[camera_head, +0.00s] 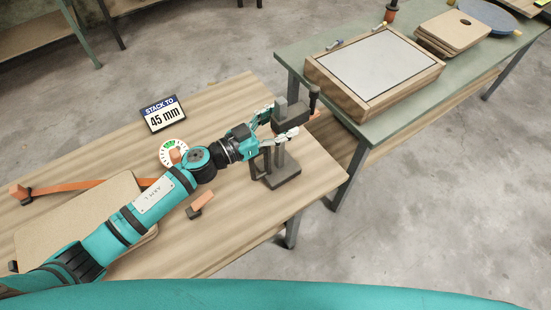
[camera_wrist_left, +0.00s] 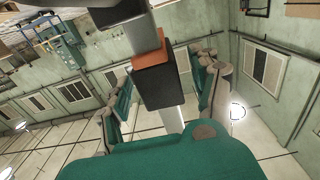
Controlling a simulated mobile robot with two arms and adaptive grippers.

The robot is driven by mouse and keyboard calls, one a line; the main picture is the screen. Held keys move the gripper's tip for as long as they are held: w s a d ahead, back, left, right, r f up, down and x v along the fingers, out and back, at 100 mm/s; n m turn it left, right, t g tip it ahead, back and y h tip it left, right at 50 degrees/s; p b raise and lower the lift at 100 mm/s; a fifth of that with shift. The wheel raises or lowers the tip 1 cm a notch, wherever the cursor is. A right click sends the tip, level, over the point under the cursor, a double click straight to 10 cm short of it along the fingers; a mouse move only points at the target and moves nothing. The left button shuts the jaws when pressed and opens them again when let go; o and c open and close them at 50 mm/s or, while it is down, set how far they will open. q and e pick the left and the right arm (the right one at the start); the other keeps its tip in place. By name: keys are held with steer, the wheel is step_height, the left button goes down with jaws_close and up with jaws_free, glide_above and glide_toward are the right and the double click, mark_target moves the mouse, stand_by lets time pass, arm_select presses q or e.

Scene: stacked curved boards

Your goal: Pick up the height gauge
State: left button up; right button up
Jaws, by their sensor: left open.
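The height gauge stands upright on the wooden table, with a dark grey base (camera_head: 283,178), a column and a dark block near its top (camera_head: 291,113). My left gripper (camera_head: 281,122) reaches it from the left in the head view. Its fingers are open, one on either side of the gauge's upper part. In the left wrist view, the gauge's dark block with an orange part (camera_wrist_left: 155,75) lies between the two open fingers (camera_wrist_left: 165,92), with gaps showing at both sides. My left gripper hides part of the column in the head view. My right gripper is not in view.
A "STACK TO 45 mm" sign (camera_head: 162,114), a round dial (camera_head: 173,152), an orange strap (camera_head: 85,185) and a tan board (camera_head: 95,212) are on the wooden table. A green table (camera_head: 300,59) beyond the gauge bears a framed panel (camera_head: 378,66) and stacked boards (camera_head: 455,31).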

arm_select(q)
steer(key=x, duration=0.2)
steer(key=shift+w+d, duration=0.25)
steer(key=shift+d, duration=0.05)
jaws_close()
steer(key=shift+r, duration=0.1)
stand_by(0.3)
